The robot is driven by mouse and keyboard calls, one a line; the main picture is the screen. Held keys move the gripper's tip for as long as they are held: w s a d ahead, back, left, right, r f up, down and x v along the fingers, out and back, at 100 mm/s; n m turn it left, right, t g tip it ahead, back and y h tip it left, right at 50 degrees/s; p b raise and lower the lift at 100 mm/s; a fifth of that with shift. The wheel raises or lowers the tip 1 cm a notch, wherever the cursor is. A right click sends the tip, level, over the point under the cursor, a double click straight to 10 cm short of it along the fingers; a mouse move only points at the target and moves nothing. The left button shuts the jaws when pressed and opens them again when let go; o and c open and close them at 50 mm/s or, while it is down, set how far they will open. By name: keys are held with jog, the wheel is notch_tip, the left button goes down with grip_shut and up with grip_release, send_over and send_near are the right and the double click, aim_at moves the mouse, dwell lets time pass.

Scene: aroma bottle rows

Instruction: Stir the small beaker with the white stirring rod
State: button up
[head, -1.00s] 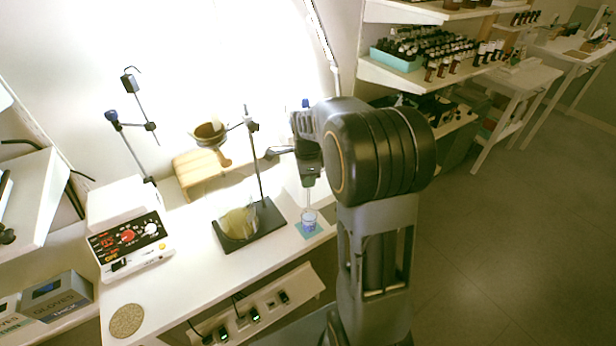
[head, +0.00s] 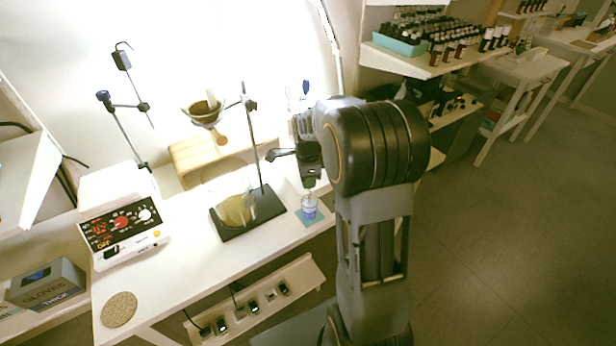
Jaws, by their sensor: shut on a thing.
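The small beaker (head: 309,212) stands on a blue-green mat (head: 298,217) near the front right edge of the bench. My gripper (head: 310,182) is directly above it, pointing down, with little space between its fingertips and the rim. The gripper is shut on the white stirring rod, which is hardly visible at this size. The rod's lower end appears to be at or inside the beaker; its exact depth cannot be told. My arm covers the area right of the gripper.
A black-based stand (head: 262,212) with a round amber glass is just left of the beaker. A hotplate (head: 125,230), a wooden block (head: 195,158) with a mortar above it, and a cork mat (head: 118,309) are farther left. Bottle shelves (head: 440,62) stand behind at right.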

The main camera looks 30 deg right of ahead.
jog(key=shift+f+b, duration=1.2)
jog(key=shift+f, duration=0.85)
